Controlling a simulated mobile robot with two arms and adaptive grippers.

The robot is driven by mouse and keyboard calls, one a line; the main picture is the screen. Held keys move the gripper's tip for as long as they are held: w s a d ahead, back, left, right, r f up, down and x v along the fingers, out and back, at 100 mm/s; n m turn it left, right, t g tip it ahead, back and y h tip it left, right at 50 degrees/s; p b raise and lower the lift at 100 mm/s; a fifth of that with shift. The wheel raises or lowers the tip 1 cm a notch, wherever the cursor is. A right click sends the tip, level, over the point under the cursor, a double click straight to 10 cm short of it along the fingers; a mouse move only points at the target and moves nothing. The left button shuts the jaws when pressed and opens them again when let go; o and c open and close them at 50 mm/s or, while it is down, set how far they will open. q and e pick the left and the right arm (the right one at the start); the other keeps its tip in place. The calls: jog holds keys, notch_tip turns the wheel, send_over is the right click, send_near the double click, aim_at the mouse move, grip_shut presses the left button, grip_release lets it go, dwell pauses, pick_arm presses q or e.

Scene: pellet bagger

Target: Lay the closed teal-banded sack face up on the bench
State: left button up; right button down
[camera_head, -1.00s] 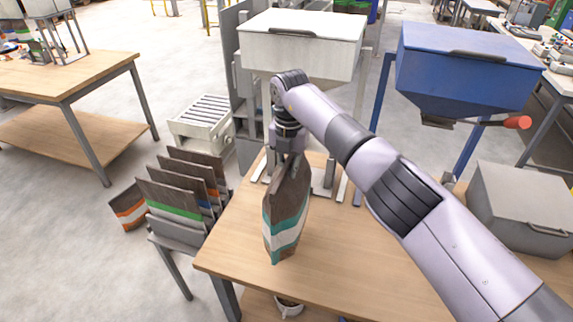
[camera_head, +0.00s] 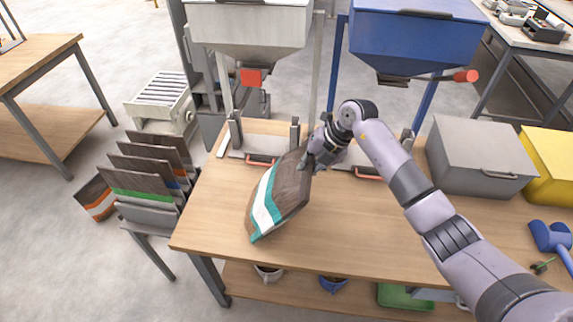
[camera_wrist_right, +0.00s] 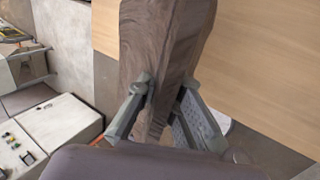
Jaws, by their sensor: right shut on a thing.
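The teal-banded sack (camera_head: 285,190) is brown with a white and a teal stripe near its lower end. It is tilted over the wooden bench (camera_head: 370,225), its striped end low and toward the left front. I cannot tell how much of it touches the bench top. My right gripper (camera_head: 313,160) is shut on the sack's upper end. In the right wrist view the fingers (camera_wrist_right: 165,105) pinch the brown sack (camera_wrist_right: 165,50) from both sides. My left gripper is not in view.
A rack of several sacks (camera_head: 145,175) stands left of the bench. A white hopper (camera_head: 250,30) and a blue hopper (camera_head: 415,35) stand behind it. A grey bin (camera_head: 480,155), a yellow bin (camera_head: 552,165) and a blue scoop (camera_head: 550,237) are at the right. The bench's front middle is clear.

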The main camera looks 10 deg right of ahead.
jog(key=s+d+f+t+y+b, duration=0.2)
jog(key=s+d+f+y+b, duration=0.2)
jog(key=d+f+y+b, duration=0.4)
jog(key=d+f+b, duration=0.5)
jog(key=d+b, duration=0.1)
jog(key=b, duration=0.7)
jog(key=shift+d, duration=0.25)
jog(key=shift+s+y, duration=0.1)
jog(key=shift+y, duration=0.2)
jog(key=c, duration=1.7)
grip_release()
jog(key=shift+o, duration=0.2)
